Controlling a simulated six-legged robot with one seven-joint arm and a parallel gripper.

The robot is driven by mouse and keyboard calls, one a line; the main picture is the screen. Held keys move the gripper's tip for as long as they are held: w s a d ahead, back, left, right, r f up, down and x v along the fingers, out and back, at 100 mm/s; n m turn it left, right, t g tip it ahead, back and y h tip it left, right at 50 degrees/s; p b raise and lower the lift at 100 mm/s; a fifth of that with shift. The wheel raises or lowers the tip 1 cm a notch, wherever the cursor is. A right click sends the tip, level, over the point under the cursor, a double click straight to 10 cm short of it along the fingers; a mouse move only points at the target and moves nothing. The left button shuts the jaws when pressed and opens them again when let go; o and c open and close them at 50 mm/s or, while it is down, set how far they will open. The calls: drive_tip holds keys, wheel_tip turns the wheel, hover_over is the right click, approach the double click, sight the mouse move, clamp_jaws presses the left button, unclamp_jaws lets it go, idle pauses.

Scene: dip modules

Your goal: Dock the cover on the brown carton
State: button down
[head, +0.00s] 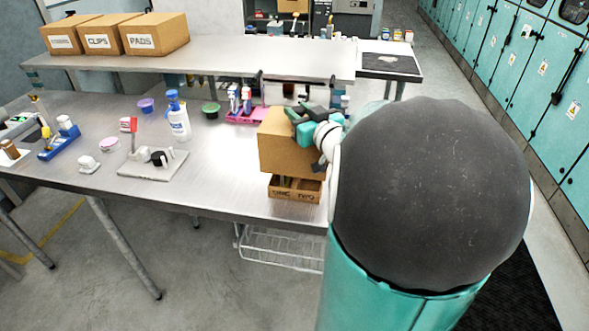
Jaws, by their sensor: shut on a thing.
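The brown cover (284,143) is a plain cardboard box shape near the front edge of the metal table, beside my arm. My gripper (303,118) is at its upper right and is shut on it. The brown carton (294,193) is a low open cardboard box with dark lettering on its front. It stands on the table directly below the cover. A dark opening with something upright inside shows between the carton's front wall and the cover, so the cover appears above the carton. My arm hides the right side of both, and the exact gap cannot be judged.
A white-and-blue bottle (178,116), a green bowl (211,110) and a pink tray (245,116) stand behind and left. A grey plate with fittings (153,165) lies further left. Labelled boxes (154,33) sit on the back shelf. Table left of the carton is clear.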

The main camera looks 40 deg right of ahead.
wheel_tip(320, 180, down, 10)
drive_tip(key=shift+w, duration=0.15)
drive_tip(key=c, duration=1)
unclamp_jaws()
drive_tip(key=shift+c, duration=0.2)
